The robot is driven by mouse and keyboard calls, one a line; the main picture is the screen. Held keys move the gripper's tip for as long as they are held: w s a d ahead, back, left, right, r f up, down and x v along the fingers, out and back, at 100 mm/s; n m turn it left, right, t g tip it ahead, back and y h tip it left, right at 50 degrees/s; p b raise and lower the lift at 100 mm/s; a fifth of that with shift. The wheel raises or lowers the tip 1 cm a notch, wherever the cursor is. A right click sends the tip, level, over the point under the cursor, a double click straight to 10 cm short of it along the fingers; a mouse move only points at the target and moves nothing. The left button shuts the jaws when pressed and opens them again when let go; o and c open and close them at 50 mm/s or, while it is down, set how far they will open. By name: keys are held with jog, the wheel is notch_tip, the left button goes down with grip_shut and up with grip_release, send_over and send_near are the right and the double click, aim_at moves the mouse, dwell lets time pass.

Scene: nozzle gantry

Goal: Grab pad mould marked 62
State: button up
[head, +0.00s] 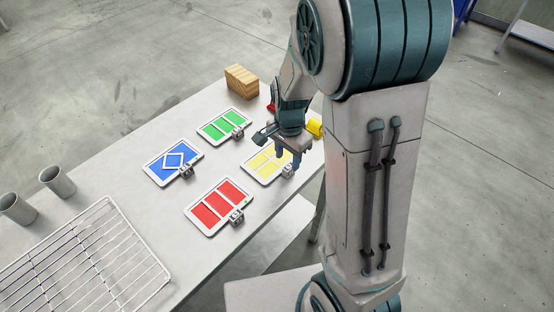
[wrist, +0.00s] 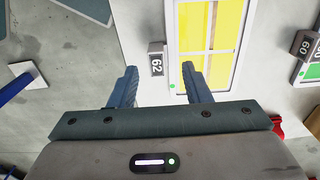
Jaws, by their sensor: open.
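The pad mould marked 62 is a white-framed tray with yellow panels (head: 258,172). It lies flat on the table and also shows in the wrist view (wrist: 234,54), partly behind a finger. Its small grey tag block (wrist: 156,58) reads 62 and sticks out at the mould's side. My gripper (wrist: 160,82) is open and empty, its two fingers apart, with the tag block showing between and just beyond the fingertips. In the head view my gripper (head: 288,152) hangs over the yellow mould's right end and hides part of it.
Green (head: 224,126), blue (head: 160,173) and red (head: 206,213) moulds lie close by, each with a tag block. A wooden block (head: 241,81) stands behind. Two grey cups (head: 57,181) and a wire rack (head: 92,262) occupy the left end. A yellow object (head: 315,128) sits beside my gripper.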

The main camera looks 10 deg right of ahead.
aim_at(289, 165)
jog(key=shift+d+f, duration=0.15)
jog(key=shift+f, duration=0.8)
jog(key=shift+d+f, duration=0.1)
jog(key=shift+f, duration=0.85)
grip_shut()
jog(key=shift+r, duration=0.15)
